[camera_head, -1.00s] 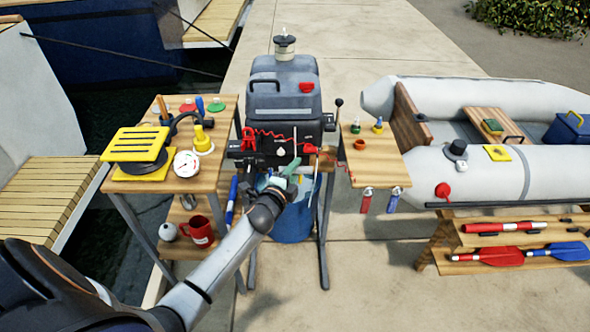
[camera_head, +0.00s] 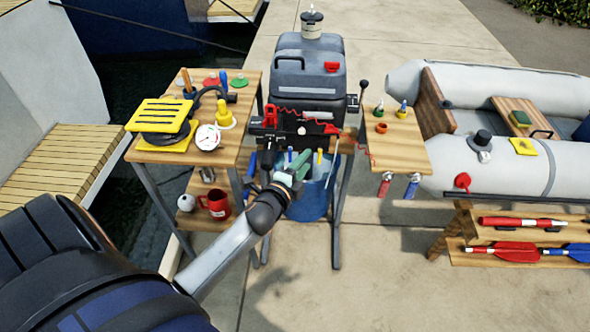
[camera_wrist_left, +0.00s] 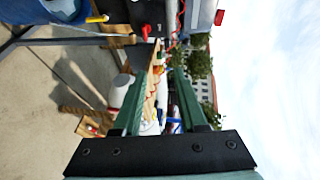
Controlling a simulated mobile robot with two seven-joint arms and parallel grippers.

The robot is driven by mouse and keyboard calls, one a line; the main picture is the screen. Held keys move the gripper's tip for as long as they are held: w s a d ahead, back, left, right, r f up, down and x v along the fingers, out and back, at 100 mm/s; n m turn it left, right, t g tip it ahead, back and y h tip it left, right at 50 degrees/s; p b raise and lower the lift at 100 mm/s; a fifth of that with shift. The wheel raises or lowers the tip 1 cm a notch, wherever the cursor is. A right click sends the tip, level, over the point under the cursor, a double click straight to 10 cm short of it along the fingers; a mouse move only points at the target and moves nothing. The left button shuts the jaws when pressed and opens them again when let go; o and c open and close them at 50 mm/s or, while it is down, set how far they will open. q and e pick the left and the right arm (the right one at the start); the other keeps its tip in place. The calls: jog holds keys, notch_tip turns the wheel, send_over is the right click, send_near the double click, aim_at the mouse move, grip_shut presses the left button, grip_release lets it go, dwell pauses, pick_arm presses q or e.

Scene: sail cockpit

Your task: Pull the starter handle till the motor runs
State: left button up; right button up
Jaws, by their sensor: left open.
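The grey outboard motor (camera_head: 309,75) stands upright on a stand, with a black clamp and panel (camera_head: 300,128) on its front. A red part (camera_head: 269,117) and a coiled red cord are at that panel; I cannot tell surely which part is the starter handle. My left gripper (camera_head: 295,168), with green fingers, is just below and in front of the panel. In the left wrist view, its fingers (camera_wrist_left: 158,76) are apart with nothing held between them. There, a red knob (camera_wrist_left: 146,32) on a dark body shows beyond the fingertips. My right gripper is not in view.
A blue bucket (camera_head: 308,200) stands under the motor. A wooden table (camera_head: 172,146) with several small items is on the left, with a red mug (camera_head: 217,204) below. A small shelf (camera_head: 403,152) and a grey inflatable boat (camera_head: 412,80) are on the right. Open paving lies in front.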

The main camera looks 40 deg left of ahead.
pick_arm(q)
jog(key=shift+v, duration=2.7)
